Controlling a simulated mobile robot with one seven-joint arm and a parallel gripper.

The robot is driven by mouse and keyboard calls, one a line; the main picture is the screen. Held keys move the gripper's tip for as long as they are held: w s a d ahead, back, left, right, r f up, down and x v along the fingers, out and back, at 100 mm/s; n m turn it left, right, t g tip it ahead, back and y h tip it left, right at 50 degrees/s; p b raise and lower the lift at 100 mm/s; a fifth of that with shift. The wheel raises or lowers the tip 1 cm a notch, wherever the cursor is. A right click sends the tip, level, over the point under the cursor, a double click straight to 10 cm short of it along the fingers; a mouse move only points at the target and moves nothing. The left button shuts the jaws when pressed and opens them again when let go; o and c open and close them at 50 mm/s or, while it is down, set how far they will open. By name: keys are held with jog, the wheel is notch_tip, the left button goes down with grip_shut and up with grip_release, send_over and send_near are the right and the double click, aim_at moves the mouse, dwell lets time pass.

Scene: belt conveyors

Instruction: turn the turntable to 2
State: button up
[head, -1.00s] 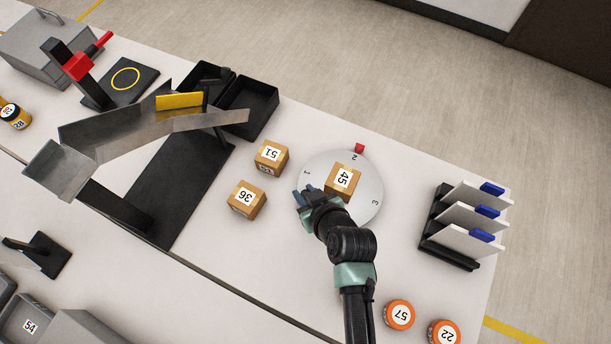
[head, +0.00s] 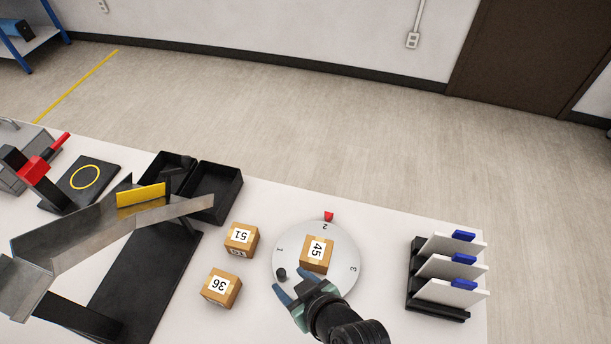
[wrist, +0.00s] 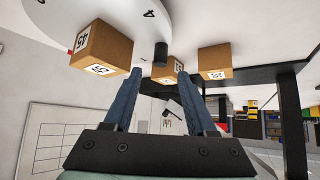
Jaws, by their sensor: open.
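The round grey turntable (head: 342,246) lies flat on the table with the numbers 1, 2 and 3 near its rim. The 2 is at the red marker (head: 328,216) at its far edge. A cardboard box labelled 45 (head: 316,252) sits on it. A short dark peg (head: 281,275) stands near its left rim; it shows in the wrist view (wrist: 160,52). My gripper (head: 290,283) is open and empty at the turntable's near-left edge. In the wrist view, the peg appears just beyond the gap between my blue fingers (wrist: 159,74), apparently apart from both.
Boxes labelled 51 (head: 241,238) and 36 (head: 220,287) stand left of the turntable. A rack with white plates and blue tabs (head: 450,270) stands to the right. A metal chute (head: 85,238) and black bins (head: 214,190) are further left.

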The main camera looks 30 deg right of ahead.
jog(key=v, duration=0.6)
jog(key=shift+s+r+b, duration=0.2)
jog(key=shift+r+b, duration=0.1)
jog(key=shift+b, duration=0.1)
